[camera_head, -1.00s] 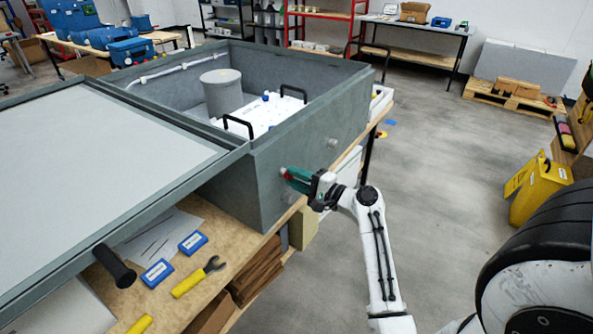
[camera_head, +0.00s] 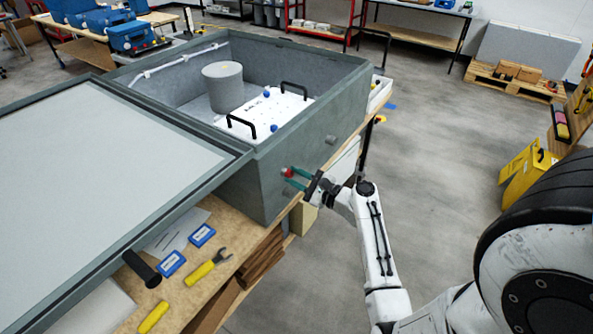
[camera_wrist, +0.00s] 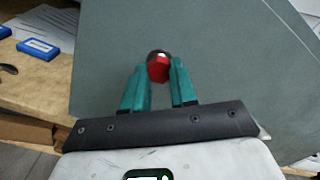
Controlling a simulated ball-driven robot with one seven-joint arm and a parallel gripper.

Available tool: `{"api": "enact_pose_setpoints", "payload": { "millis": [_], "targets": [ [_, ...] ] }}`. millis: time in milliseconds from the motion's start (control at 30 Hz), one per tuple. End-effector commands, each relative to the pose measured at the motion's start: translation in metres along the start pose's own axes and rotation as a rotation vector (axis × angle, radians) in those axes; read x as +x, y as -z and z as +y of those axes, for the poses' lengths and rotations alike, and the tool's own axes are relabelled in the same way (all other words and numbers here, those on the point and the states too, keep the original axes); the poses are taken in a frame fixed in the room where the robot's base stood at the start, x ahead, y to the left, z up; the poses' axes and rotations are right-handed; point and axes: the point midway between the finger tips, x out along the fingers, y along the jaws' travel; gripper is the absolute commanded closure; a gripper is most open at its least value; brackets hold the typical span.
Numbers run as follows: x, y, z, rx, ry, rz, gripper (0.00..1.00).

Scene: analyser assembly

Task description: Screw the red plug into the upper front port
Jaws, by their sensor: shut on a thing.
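The red plug (camera_wrist: 158,68) sits between the tips of my gripper's green fingers (camera_wrist: 159,82) in the wrist view. A dark round part shows just behind it, against the grey wall. In the head view the red plug (camera_head: 287,172) is at the front wall of the large grey box (camera_head: 262,190), and my gripper (camera_head: 291,179) reaches it from the right. The port behind the plug is hidden, and I cannot tell how deep the plug sits. Another round fitting (camera_head: 331,139) shows farther right on the same wall.
The open box holds a grey cylinder (camera_head: 223,88) and a white panel (camera_head: 272,112) with black handles. The floor to the right of my arm is clear up to a yellow container (camera_head: 523,172).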

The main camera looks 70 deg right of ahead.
Motion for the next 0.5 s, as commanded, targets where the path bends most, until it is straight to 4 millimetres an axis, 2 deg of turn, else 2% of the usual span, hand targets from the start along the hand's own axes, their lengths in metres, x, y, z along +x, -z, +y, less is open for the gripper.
{"api": "enact_pose_setpoints", "payload": {
  "millis": [33,267,500],
  "targets": [
    [0.0023,-0.0072,-0.0044,0.035,0.000,-0.007,1.00],
    [0.0027,-0.0075,-0.0046,0.208,0.000,-0.005,1.00],
    [0.0028,-0.0037,-0.0013,0.483,-0.001,0.000,1.00]
  ]
}}
